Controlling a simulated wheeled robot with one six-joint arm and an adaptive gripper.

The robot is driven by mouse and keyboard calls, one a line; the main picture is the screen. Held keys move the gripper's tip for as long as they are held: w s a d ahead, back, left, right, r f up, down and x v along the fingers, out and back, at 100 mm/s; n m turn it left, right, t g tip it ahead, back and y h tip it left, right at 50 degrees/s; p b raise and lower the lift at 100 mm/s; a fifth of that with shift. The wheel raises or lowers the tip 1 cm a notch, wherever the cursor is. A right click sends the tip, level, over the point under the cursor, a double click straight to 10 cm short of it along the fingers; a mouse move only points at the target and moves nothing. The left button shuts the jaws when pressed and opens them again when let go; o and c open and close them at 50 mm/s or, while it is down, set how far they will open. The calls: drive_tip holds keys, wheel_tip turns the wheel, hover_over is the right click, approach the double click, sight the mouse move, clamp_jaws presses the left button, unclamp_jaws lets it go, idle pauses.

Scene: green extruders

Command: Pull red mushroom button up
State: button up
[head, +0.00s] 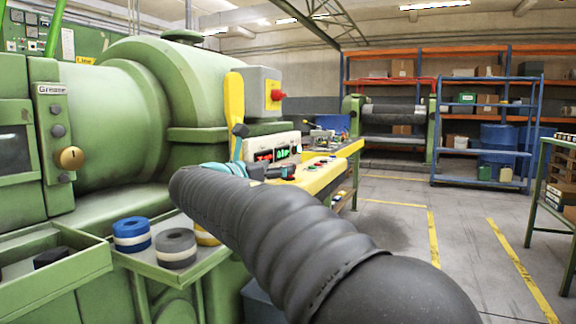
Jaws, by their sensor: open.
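A red mushroom button (276,95) sticks out to the right from the side of a grey box (258,88) beside a yellow lever-like part on the green machine. My black ribbed arm reaches from the bottom right toward the machine. My gripper (275,172), small and dark, shows just past the arm's teal joint, in front of the yellow control panel. It is open, below the button and apart from it. Its fingers are small and partly hidden, and I see nothing held in them.
A yellow control panel (322,178) with small buttons and a lit red and green display (278,155) lies below the box. A green tray at the lower left holds a blue-white roll (131,234) and a grey roll (176,248). Open floor lies right, before shelves.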

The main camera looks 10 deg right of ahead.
drive_tip(key=x, duration=0.5)
drive_tip(key=shift+w+d, duration=0.3)
